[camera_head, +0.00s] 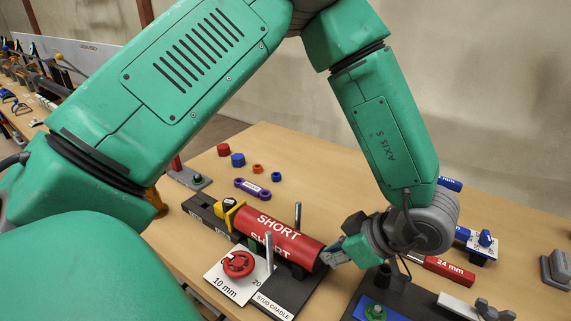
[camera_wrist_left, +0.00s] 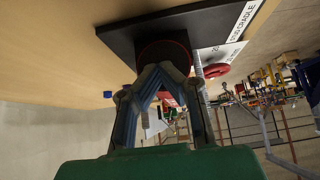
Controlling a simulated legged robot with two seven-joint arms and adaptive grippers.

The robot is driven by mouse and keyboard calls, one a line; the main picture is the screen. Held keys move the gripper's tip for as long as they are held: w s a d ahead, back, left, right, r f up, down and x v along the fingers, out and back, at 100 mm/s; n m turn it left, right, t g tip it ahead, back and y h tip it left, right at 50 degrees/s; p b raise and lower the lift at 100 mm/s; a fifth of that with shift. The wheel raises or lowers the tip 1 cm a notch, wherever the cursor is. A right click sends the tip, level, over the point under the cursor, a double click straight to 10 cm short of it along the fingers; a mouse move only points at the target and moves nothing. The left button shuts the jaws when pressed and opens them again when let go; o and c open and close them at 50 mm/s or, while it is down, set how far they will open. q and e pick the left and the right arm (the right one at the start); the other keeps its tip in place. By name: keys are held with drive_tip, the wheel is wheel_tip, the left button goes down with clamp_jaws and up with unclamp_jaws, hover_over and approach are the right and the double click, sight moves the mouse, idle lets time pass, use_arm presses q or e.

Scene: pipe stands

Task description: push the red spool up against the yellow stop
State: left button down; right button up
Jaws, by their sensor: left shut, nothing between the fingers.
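The red spool (camera_head: 275,236), marked SHORT, lies on its side on the dark stud cradle (camera_head: 295,290), between upright metal studs. The yellow stop (camera_head: 229,213) stands by the spool's far left end; I cannot tell whether they touch. My left gripper (camera_head: 328,256) is shut and empty, with its tips at the spool's near right end. In the left wrist view the closed fingertips (camera_wrist_left: 160,72) overlap the dark round end of the spool (camera_wrist_left: 165,52); contact is not clear. My right gripper is not in view.
A white 10 mm plate with a red knob (camera_head: 238,264) sits left of the cradle. A purple link (camera_head: 252,189) and small red, blue and orange parts lie behind. A red 24 mm piece (camera_head: 448,269) lies to the right. The table's back middle is clear.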

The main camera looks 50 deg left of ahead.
use_arm(q)
drive_tip(key=shift+s+d+r, duration=0.1)
drive_tip(key=shift+d+r, duration=0.1)
drive_tip(key=shift+d, duration=0.45)
drive_tip(key=shift+a+f, duration=0.15)
drive_tip(key=shift+a, duration=0.85)
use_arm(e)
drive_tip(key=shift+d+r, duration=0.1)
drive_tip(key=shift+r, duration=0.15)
use_arm(q)
drive_tip(key=shift+d, duration=0.1)
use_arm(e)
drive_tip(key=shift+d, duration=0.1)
use_arm(q)
drive_tip(key=shift+s+d+p, duration=0.1)
drive_tip(key=shift+d+p, duration=0.1)
drive_tip(key=shift+p, duration=0.15)
drive_tip(key=shift+a, duration=0.5)
drive_tip(key=shift+w+d+p, duration=0.2)
drive_tip(key=shift+d+p, duration=0.45)
drive_tip(key=shift+d, duration=0.55)
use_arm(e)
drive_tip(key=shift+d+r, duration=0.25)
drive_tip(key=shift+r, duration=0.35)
